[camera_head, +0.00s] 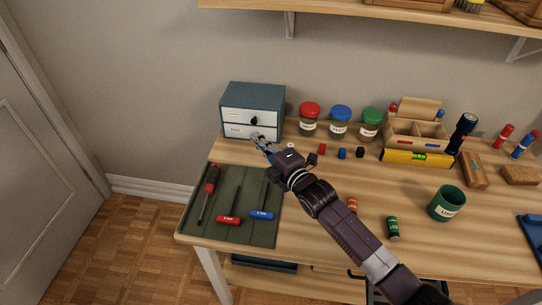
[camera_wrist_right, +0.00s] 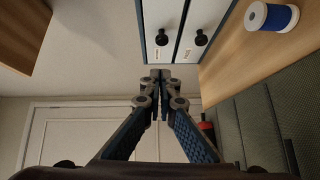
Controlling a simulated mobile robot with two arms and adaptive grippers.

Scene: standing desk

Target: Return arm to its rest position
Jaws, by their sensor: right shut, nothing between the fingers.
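My right arm (camera_head: 350,232) reaches in from the lower right across the desk. Its gripper (camera_head: 256,137) is shut and empty, in front of a blue cabinet (camera_head: 262,95) with two white drawers. In the right wrist view the fingertips (camera_wrist_right: 160,74) meet just short of the drawer fronts (camera_wrist_right: 163,25), which carry black knobs. Whether the tips touch the cabinet is hard to tell. My left gripper is not in view.
A shelf (camera_head: 370,12) hangs above.

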